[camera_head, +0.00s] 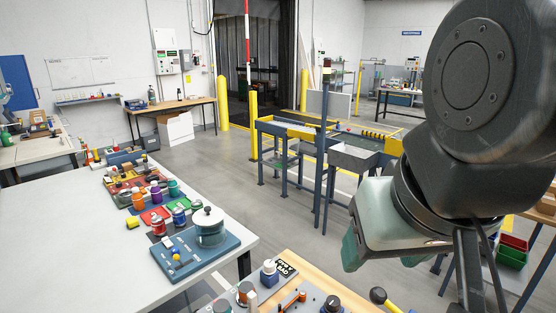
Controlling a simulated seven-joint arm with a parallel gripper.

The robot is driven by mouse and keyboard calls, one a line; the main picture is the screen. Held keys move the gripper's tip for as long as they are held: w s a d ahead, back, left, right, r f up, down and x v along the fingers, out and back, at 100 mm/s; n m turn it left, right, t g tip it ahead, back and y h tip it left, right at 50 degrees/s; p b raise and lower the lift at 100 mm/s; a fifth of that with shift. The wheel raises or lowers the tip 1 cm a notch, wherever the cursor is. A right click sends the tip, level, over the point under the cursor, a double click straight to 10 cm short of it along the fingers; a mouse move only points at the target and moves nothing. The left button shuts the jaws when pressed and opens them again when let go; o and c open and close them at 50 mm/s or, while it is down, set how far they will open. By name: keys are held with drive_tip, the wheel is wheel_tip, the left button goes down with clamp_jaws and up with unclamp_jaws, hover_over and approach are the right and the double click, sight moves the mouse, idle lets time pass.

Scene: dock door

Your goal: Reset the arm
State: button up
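My arm fills the right side of the head view. A dark round joint (466,85) is at the top right, and a pale green link (390,225) with a teal edge hangs below it, in front of the floor and the conveyor area. No object is seen held by the arm.
A white table (70,240) at left bears several coloured jars and a blue board (195,255) with a round pot (208,228). A wooden bench (345,285) with small parts is at the bottom. A grey metal bin (352,157) stands mid-view. Grey floor (290,220) lies open between.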

drive_tip(key=shift+o, duration=0.4)
idle(0.5)
